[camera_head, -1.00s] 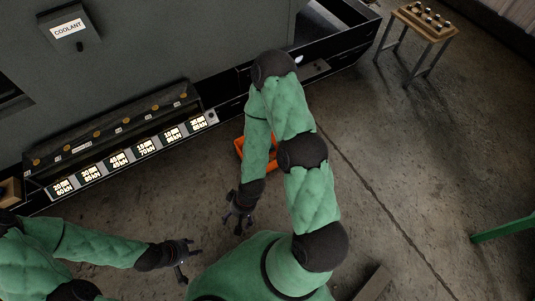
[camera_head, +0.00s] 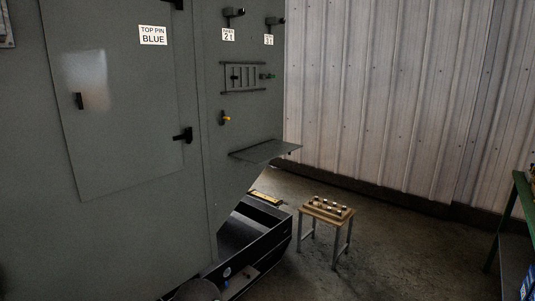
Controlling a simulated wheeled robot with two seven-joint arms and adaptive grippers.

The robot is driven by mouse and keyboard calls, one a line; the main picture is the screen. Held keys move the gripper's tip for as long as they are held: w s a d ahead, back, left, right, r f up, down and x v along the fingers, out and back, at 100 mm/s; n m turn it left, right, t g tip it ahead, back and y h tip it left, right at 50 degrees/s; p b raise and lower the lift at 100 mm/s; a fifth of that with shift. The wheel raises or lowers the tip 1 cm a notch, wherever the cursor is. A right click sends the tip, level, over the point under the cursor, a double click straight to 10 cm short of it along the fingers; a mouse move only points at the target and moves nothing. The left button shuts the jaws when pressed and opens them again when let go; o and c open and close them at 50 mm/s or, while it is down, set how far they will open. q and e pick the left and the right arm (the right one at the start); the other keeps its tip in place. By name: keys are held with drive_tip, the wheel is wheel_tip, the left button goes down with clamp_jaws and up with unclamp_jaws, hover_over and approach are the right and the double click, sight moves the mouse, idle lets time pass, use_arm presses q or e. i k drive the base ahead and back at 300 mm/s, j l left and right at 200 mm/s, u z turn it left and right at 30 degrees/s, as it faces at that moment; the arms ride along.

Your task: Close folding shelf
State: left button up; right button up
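The folding shelf (camera_head: 267,151) is a thin dark grey plate. It sticks out roughly level from the right part of the grey-green enclosure (camera_head: 130,215), below a small orange-yellow knob (camera_head: 226,118). A small dark piece shows at its outer right corner. Nothing is seen resting on it. Neither of my grippers is in view. A dark rounded shape at the bottom edge looks like a joint of my arm, well below the shelf.
A black open-topped trough (camera_head: 245,240) runs along the enclosure's foot. A small wooden-topped stand (camera_head: 327,208) holding several small pegs stands right of it. A green shelving rack (camera_head: 524,200) is at the right edge. The floor between stand and rack is clear.

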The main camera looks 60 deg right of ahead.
sight(259, 155)
drive_tip(key=i+l, duration=0.1)
drive_tip(key=l, duration=1.1)
drive_tip(key=i+l+z, duration=0.1)
drive_tip(key=l, duration=0.45)
drive_tip(key=i+l, duration=0.1)
drive_tip(key=l, duration=0.5)
